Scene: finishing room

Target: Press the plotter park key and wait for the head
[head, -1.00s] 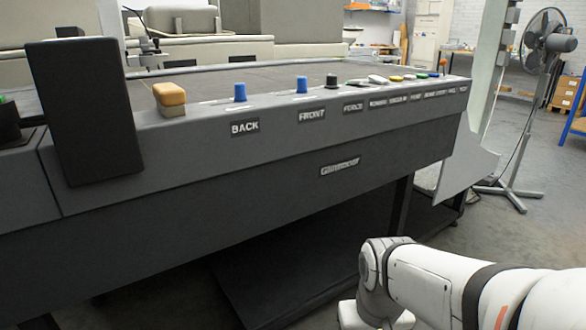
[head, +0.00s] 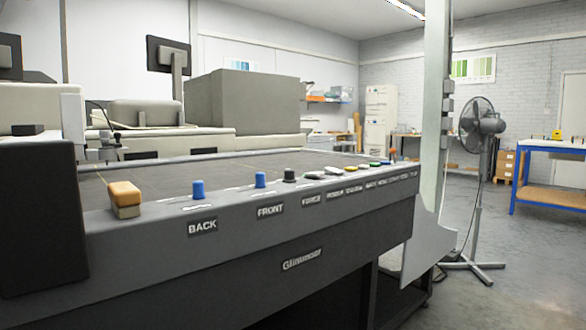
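The plotter (head: 200,260) is a long dark grey machine with a flat bed and a sloping front panel, running from the lower left toward the middle right. Along its top edge sit a yellow-orange block (head: 125,197), two blue knobs (head: 198,190) over the labels BACK and FRONT, and a black knob (head: 289,175) over FORCE. Further right is a row of several small keys (head: 350,170) in white, yellow, green and other colours. Their labels are too small to read, so I cannot tell which is the park key. My gripper is out of view.
A dark upright panel (head: 38,220) stands at the plotter's left end. A pedestal fan (head: 482,125) stands on the floor at right, near a grey post (head: 434,110). A blue-legged table (head: 556,146) is farther right. Floor (head: 510,270) at lower right is clear.

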